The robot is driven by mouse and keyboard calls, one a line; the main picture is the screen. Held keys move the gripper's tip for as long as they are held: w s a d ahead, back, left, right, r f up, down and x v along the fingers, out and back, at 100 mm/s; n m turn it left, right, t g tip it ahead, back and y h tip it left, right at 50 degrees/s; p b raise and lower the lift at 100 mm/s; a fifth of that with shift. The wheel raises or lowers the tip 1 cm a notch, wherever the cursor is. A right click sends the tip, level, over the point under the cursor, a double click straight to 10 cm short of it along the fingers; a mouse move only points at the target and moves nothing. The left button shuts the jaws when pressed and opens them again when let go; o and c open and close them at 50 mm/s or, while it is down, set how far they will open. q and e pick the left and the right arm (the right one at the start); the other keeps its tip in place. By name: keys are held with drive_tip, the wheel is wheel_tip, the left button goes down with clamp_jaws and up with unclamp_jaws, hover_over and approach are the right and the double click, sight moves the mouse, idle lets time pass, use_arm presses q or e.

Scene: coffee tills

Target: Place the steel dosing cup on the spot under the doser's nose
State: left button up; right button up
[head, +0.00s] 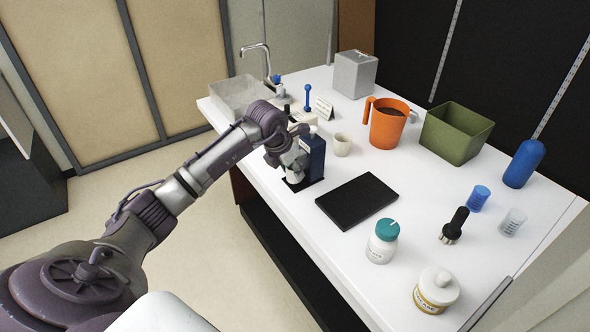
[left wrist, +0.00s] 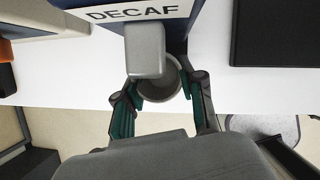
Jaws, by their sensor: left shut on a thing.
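The doser (head: 315,152) is a dark blue unit near the table's front edge, standing on a dark base. In the left wrist view its label reads DECAF (left wrist: 132,13), and its grey nose (left wrist: 145,52) points toward my gripper. My left gripper (left wrist: 163,94) is shut on the steel dosing cup (left wrist: 160,92), with one finger on each side. From above, the cup's rim lies at and partly beneath the nose's end. In the head view my left gripper (head: 292,166) is at the doser's front; the spot under the nose is hidden. My right gripper is not in view.
A black flat pad (head: 357,200) lies right of the doser. A cream mug (head: 342,145) stands close behind it. An orange jug (head: 387,123), green bin (head: 456,133) and teal-lidded jar (head: 382,242) stand further right. A sink (head: 240,95) is at the far left.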

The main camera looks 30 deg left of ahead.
use_arm(q)
drive_tip(key=shift+w+d+f, duration=0.1)
drive_tip(key=shift+w+f, duration=0.55)
drive_tip(key=shift+w, duration=0.05)
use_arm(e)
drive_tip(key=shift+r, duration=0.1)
use_arm(q)
drive_tip(key=shift+f, duration=0.2)
drive_tip(key=o, duration=1)
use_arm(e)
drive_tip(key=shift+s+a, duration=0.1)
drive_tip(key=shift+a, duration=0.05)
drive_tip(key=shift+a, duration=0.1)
use_arm(q)
drive_tip(key=shift+r, duration=0.15)
